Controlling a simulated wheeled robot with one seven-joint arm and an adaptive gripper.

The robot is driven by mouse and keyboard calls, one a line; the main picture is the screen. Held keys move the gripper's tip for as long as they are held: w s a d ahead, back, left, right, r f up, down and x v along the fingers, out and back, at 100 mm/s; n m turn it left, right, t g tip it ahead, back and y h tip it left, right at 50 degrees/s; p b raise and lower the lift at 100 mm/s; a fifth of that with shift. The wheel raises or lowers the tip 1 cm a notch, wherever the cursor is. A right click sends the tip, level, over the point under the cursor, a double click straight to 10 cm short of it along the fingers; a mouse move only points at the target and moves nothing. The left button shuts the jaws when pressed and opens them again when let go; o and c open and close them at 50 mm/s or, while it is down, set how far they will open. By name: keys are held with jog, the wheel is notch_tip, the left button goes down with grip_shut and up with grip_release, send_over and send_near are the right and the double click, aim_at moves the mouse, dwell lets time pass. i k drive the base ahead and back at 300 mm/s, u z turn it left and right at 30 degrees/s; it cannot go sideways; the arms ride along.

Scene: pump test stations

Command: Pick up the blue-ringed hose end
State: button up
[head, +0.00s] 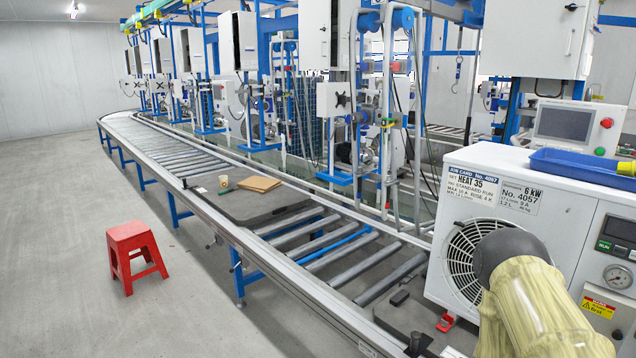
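I cannot make out a blue-ringed hose end in the head view. A white pump unit (422,268) with a round fan grille and a gauge stands at the right, close to me. Part of my arm covers its front, so anything behind the arm there is hidden. My gripper is outside the picture.
A blue tray (560,163) lies on the unit, near a touch-screen panel (565,124). A roller conveyor (330,250) runs to the back left, bearing a dark board (235,206) with a cup and brown sheet. A red stool (134,243) stands on open floor.

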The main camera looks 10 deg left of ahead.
aim_at(360, 171)
jog(key=u, duration=0.15)
jog(key=i, duration=1.15)
jog(key=u, duration=0.4)
